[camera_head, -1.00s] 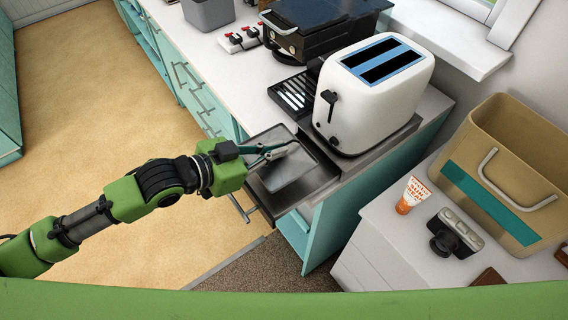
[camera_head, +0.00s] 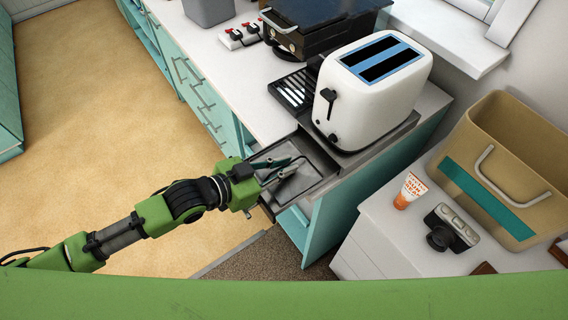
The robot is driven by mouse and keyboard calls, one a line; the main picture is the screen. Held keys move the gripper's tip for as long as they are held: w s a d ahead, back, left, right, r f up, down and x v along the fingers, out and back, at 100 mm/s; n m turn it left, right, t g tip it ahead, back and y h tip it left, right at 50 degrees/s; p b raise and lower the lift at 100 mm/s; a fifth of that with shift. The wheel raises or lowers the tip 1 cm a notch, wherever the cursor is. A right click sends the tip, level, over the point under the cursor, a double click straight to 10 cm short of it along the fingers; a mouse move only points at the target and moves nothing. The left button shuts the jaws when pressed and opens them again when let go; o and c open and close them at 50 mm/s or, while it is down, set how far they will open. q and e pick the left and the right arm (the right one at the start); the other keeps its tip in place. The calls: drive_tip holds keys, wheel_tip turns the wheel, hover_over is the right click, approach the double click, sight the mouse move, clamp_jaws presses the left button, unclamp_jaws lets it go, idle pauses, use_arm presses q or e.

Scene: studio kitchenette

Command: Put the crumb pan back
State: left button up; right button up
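The crumb pan, a shallow grey metal tray (camera_head: 318,166), is at the front of the counter, at the near-left foot of the white toaster (camera_head: 370,90). Part of it is hidden by my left gripper. My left gripper (camera_head: 296,161) reaches in from the left over the tray. Its two fingers are apart, with a gap between them and no object seen in it. I cannot tell whether the fingers touch the tray. My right gripper is not in view.
A black slotted rack (camera_head: 294,90) and a dark grill (camera_head: 318,28) stand behind on the counter. On the lower white unit at right are an orange-and-white tube (camera_head: 409,190), a camera (camera_head: 450,230) and a tan bin (camera_head: 512,165). Open floor lies left.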

use_arm(q)
drive_tip(key=shift+r, duration=0.1)
drive_tip(key=shift+r, duration=0.15)
drive_tip(key=b+v, duration=0.1)
drive_tip(key=v, duration=0.9)
drive_tip(key=shift+s+a+b, duration=0.2)
drive_tip(key=shift+b, duration=0.2)
drive_tip(key=shift+s+a+r, duration=0.3)
drive_tip(key=shift+s+a, duration=0.15)
drive_tip(key=shift+a, duration=0.05)
